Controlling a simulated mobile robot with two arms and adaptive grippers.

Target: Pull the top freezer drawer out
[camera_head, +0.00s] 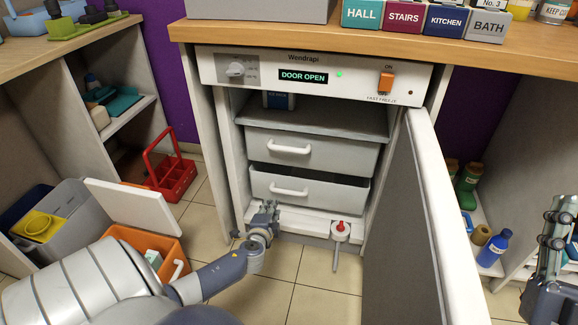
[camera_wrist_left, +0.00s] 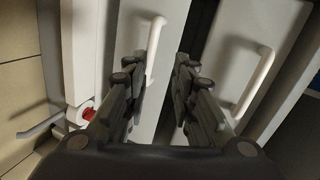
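The freezer compartment is open and holds two grey drawers with white bar handles. The top drawer (camera_head: 345,158) sits inside, with its handle (camera_head: 289,147) free; this handle also shows at right in the left wrist view (camera_wrist_left: 252,82). The lower drawer (camera_head: 338,190) has a dark gap above its front; its handle (camera_head: 289,190) shows beyond my fingers in the left wrist view (camera_wrist_left: 153,50). My left gripper (camera_head: 266,211) is below and left of the lower handle, fingers apart and empty. My right gripper (camera_head: 563,215) is at the right edge, away from the freezer, its finger gap unclear.
The freezer door (camera_head: 405,225) stands open on the right. A white funnel-like part with a red knob (camera_head: 340,227) sits at the freezer's base. An orange bin (camera_head: 150,240) and red caddy (camera_head: 172,175) stand left. A counter (camera_head: 370,40) overhangs the freezer.

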